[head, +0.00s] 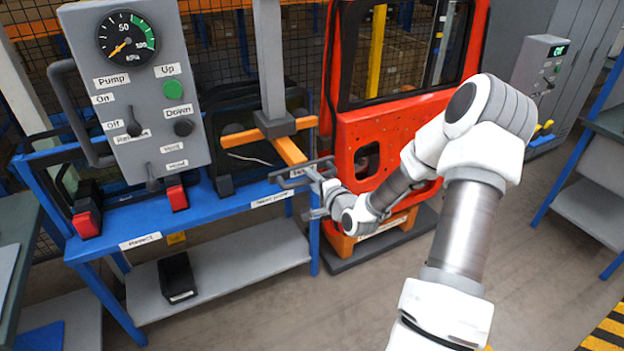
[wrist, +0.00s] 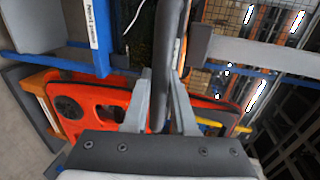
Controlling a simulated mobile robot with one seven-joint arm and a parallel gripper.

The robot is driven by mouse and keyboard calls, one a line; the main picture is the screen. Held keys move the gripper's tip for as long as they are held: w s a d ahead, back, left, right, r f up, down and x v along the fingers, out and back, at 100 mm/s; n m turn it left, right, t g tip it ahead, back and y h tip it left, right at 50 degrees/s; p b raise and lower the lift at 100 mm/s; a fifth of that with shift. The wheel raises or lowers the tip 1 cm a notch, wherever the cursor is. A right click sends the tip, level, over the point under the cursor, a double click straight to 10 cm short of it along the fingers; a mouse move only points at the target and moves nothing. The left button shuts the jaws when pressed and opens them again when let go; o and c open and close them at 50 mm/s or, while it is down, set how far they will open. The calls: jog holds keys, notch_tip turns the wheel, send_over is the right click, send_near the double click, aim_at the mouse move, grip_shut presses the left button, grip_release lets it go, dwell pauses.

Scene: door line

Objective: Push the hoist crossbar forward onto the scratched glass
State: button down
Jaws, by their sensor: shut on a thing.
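The hoist crossbar (head: 243,137) is an orange bar hanging level from a grey vertical mast (head: 269,65). An orange arm runs from it toward me to a dark handle (head: 290,183). My gripper (head: 322,188) is shut on this handle at its right part. In the wrist view the dark handle bar (wrist: 166,50) passes between the two grey fingers (wrist: 157,112). Dark-framed glass (head: 241,99) stands behind the crossbar on the blue rack. I cannot make out scratches, nor whether the crossbar touches the glass.
A grey control box (head: 140,92) with gauge and levers stands left of the mast. A red door (head: 400,120) stands close on the right; it also shows in the wrist view (wrist: 97,110). A black bin (head: 177,277) sits on the lower shelf. The floor in front is clear.

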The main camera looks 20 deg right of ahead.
aim_at(293, 154)
jog(key=shift+r, duration=0.1)
dwell(0.8)
jog(key=b+x, duration=0.1)
jog(key=x, duration=0.3)
jog(key=r+b+x, duration=0.1)
jog(key=b+x, duration=0.1)
jog(key=x, duration=0.1)
jog(key=r+b+x, duration=0.1)
jog(key=x, duration=0.3)
jog(key=shift+w, duration=0.55)
jog(key=shift+w+r+b, duration=0.2)
jog(key=shift+r+b, duration=0.1)
jog(key=shift+r, duration=0.05)
jog(key=c, duration=0.8)
grip_release()
jog(key=shift+w+f, duration=0.15)
jog(key=shift+o, duration=0.3)
jog(key=shift+s, duration=0.4)
jog(key=v, duration=1.6)
jog(key=shift+s, duration=0.35)
